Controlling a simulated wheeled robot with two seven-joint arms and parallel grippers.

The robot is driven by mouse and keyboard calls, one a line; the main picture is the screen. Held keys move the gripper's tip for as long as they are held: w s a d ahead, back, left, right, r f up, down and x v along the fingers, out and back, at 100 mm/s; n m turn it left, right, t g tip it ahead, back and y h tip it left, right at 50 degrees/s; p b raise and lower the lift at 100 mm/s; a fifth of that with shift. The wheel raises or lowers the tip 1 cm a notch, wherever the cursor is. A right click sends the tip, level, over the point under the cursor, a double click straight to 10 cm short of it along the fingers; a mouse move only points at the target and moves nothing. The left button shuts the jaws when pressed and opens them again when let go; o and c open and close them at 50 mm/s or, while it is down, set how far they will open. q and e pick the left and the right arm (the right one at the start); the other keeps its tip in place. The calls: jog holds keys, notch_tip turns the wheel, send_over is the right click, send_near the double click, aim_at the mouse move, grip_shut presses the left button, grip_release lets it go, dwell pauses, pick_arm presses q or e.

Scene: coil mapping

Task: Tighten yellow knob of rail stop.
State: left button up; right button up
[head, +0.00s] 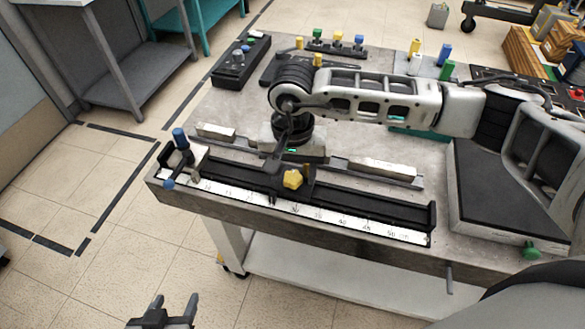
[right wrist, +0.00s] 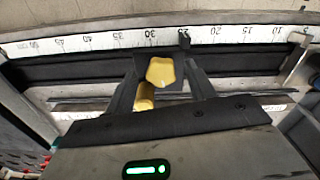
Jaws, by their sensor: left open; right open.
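The yellow knob (head: 292,179) sits on the front of the black rail stop (head: 270,184), partway along the black rail with a white scale (head: 350,220). In the right wrist view the knob (right wrist: 160,72) appears between the two spread fingers of my right gripper (right wrist: 160,70), with gaps beside it; whether either finger touches it I cannot tell. In the head view my right gripper reaches down just behind the rail stop, its fingers partly hidden. My left gripper (head: 163,312) is open and empty at the bottom, off the table's front edge.
A blue-knobbed clamp (head: 181,150) stands at the rail's left end. Silver bars (head: 382,172) lie behind the rail. Small parts with coloured knobs (head: 337,42) stand at the back. A dark, flat-topped box (head: 505,195) is on the right.

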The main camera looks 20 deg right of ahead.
jog(key=shift+f, duration=0.5)
jog(key=c, duration=1)
